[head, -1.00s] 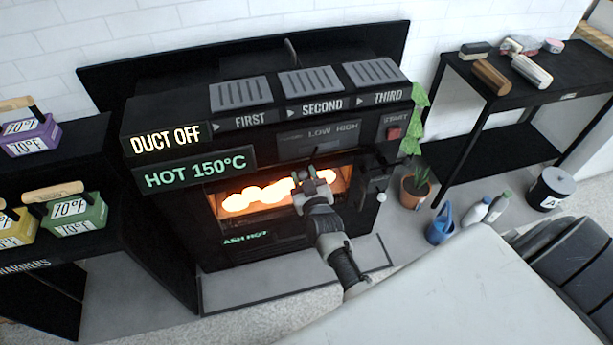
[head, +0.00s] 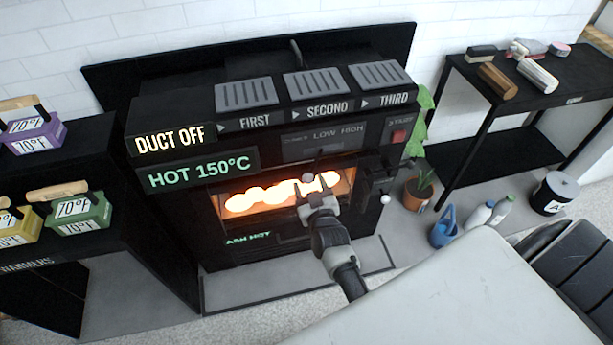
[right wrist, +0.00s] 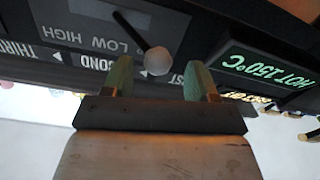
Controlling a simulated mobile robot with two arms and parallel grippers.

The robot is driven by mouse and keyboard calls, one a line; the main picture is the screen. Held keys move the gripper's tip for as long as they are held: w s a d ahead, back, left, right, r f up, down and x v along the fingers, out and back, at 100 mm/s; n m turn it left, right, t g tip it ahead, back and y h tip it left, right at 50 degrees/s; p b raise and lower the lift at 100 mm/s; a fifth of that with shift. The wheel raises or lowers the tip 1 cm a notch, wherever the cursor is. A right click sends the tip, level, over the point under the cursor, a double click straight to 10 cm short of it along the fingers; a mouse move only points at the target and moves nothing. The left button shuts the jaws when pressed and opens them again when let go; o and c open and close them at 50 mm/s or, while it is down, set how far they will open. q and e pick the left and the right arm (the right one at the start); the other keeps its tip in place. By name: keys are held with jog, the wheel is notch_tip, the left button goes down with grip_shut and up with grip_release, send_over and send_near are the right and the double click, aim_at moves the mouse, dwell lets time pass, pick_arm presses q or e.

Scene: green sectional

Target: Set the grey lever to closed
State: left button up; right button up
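A lever with a black rod and a round light-grey knob (right wrist: 157,61) sticks out of the oven front under the LOW HIGH panel in the right wrist view. The knob also shows in the head view (head: 307,178), just above my right gripper (head: 318,193). In the right wrist view my right gripper (right wrist: 160,78) is open, with its two green-tipped fingers on either side of the knob's line. The knob appears between and slightly beyond the fingertips; I cannot tell whether they touch. My left gripper is not in view.
The black oven (head: 270,255) has a glowing opening (head: 250,198) behind my right gripper. Another pale knob (head: 385,199) is on its right side, and a thin upright handle (head: 295,52) stands behind its top. A light-grey surface (head: 450,295) fills the lower right.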

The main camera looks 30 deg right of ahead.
jog(key=v, duration=0.7)
jog(key=shift+s, duration=0.3)
jog(key=shift+r, duration=0.1)
jog(key=s+a+f+n+g+y+p, duration=0.1)
jog(key=s+a+f+g+y+p, duration=0.2)
jog(key=s+f, duration=0.55)
jog(key=s+a+f+n+g+y+p, duration=0.1)
jog(key=s+a+f+g+p, duration=0.3)
jog(key=f, duration=0.8)
jog(key=s+d+f+g, duration=0.2)
jog(key=s+f+g, duration=0.1)
jog(key=s, duration=0.5)
jog(key=s+d+f+g, duration=0.2)
jog(key=s+g, duration=0.1)
jog(key=s, duration=0.5)
jog(key=s+d+f+g, duration=0.1)
jog(key=s+f+g, duration=0.2)
jog(key=s, duration=0.5)
jog(key=shift+s+d+f+n+g, duration=0.3)
jog(key=shift+d, duration=0.1)
